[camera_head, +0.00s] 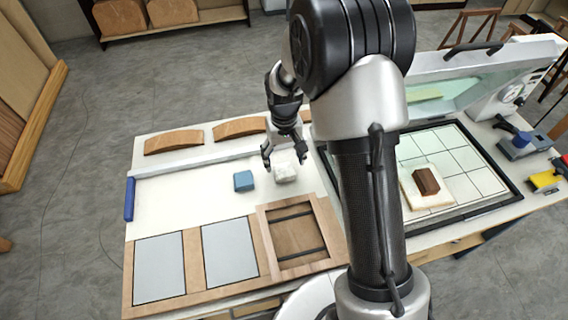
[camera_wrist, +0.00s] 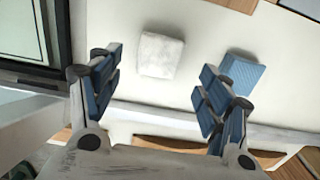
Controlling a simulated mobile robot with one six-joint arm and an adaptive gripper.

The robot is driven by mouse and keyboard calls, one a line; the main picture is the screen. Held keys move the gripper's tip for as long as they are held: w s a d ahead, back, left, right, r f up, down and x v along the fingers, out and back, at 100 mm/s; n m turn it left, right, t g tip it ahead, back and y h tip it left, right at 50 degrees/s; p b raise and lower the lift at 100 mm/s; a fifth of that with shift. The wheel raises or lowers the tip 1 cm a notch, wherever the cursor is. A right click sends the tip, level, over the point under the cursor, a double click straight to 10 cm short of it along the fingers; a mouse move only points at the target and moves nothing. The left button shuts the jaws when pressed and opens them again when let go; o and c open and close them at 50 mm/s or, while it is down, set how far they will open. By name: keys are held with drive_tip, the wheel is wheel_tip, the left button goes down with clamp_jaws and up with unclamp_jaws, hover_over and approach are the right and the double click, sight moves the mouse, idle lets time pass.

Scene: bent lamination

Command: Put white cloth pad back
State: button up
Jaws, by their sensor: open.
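The white cloth pad (camera_head: 285,173) lies on the white table top (camera_head: 180,190), just right of a blue block (camera_head: 243,181). In the wrist view the white pad (camera_wrist: 160,55) lies ahead of the space between the fingers, nearer the left one, and the blue block (camera_wrist: 243,72) lies beyond the right finger. My gripper (camera_head: 284,160) is open and empty, close to the pad. It also shows open in the wrist view (camera_wrist: 160,85), with the blue finger pads apart and nothing between them.
A wooden frame (camera_head: 268,215) and two grey panels (camera_head: 228,252) lie in front. Curved wood pieces (camera_head: 174,141) line the back edge. At right, an open-lidded press (camera_head: 460,150) holds a brown block (camera_head: 426,180) on a pale pad. A blue roller (camera_head: 129,198) is at the left edge.

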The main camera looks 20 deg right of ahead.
wheel_tip(320, 180, up, 7)
drive_tip(key=p, duration=0.1)
wheel_tip(320, 180, up, 9)
drive_tip(key=t, duration=0.1)
hover_over(284, 170)
drive_tip(key=s, duration=0.4)
drive_tip(key=s+r+t, duration=0.1)
drive_tip(key=s+r, duration=0.3)
drive_tip(key=s, duration=0.7)
drive_tip(key=s+r+t, duration=0.2)
drive_tip(key=s+r, duration=0.3)
drive_tip(key=s, duration=0.7)
drive_tip(key=shift+r+t, duration=0.2)
drive_tip(key=shift+t, duration=0.1)
drive_tip(key=shift+w, duration=0.1)
